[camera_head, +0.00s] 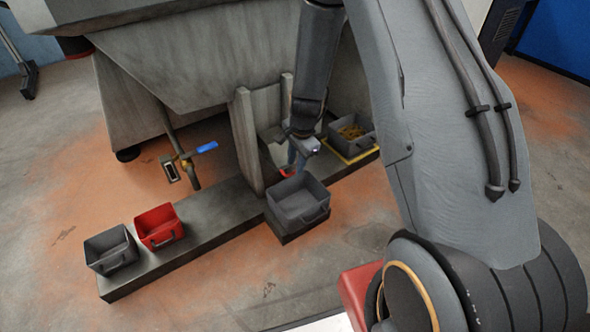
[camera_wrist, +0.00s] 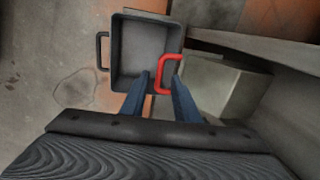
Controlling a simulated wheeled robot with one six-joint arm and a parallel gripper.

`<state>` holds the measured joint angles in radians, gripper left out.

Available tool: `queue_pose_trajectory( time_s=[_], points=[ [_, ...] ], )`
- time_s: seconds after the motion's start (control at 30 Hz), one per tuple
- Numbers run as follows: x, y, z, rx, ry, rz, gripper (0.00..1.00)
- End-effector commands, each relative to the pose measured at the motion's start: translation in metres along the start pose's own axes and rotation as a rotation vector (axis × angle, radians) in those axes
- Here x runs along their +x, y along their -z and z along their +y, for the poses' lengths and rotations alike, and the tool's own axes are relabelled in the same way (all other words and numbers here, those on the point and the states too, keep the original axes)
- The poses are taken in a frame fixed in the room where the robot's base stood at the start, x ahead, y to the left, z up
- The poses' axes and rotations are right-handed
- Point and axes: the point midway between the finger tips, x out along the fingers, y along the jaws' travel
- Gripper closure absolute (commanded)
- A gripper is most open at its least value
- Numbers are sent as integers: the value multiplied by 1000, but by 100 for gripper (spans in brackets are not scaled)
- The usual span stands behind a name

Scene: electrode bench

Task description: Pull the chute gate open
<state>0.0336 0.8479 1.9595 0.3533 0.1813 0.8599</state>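The chute (camera_head: 245,140) is a grey upright-walled outlet below the large hopper. A red handle (camera_wrist: 178,62), which appears to be the gate's, shows clearly in the wrist view; only a small red bit (camera_head: 286,173) shows in the head view. My gripper (camera_head: 297,166) hangs at the chute mouth, pointing down. In the wrist view its two blue fingers (camera_wrist: 161,76) stand apart, with part of the red handle at the gap between their tips. I cannot tell whether either finger touches it. The gate's panel is mostly hidden by my gripper in the head view.
An empty grey bin (camera_head: 298,205) stands on a block just in front of the chute. A bin with brown pieces (camera_head: 351,133) is at right on a yellow-edged base. A red bin (camera_head: 158,227) and a grey bin (camera_head: 110,250) stand at left. A blue-handled valve (camera_head: 206,148) juts out.

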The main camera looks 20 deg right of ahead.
Motion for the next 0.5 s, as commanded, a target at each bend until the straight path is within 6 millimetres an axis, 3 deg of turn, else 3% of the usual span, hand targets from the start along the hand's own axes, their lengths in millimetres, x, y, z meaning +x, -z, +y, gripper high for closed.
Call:
queue_pose_trajectory(
  time_s=[0.03, 0.2, 0.43, 0.5],
  points=[
    [11, 0, 0, 1, -1, -1, 72],
    [25, 0, 0, -1, -1, -1, 72],
    [25, -1, 0, -1, 0, -1, 72],
    [25, -1, 0, -1, 0, -1, 80]
  ],
)
